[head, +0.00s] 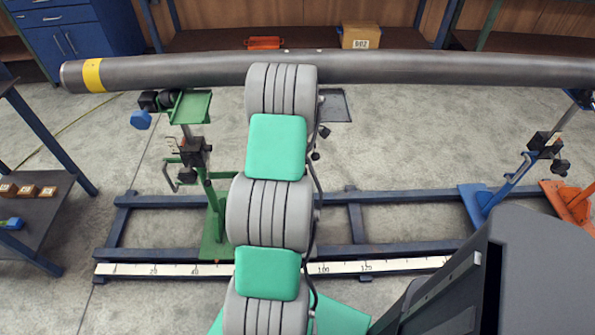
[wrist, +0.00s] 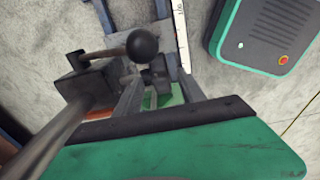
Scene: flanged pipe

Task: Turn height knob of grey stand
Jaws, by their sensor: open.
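In the head view, a dark grey plate (head: 336,106) shows below the pipe, just right of my arm. It looks like the top of the grey stand, whose lower part is hidden behind my arm. In the wrist view, a grey post (wrist: 52,138) rises from the left. A dark clamp block (wrist: 88,82) is on it, and a rod runs to a black ball knob (wrist: 142,45). I cannot tell for sure whether this knob is the height knob.
A long grey pipe (head: 180,72) with a yellow band spans the back. A green stand (head: 214,205) is at left, and blue (head: 485,200) and orange (head: 570,200) stands are at right. A blue rail frame (head: 400,196) and white ruler (head: 200,270) lie on the floor.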

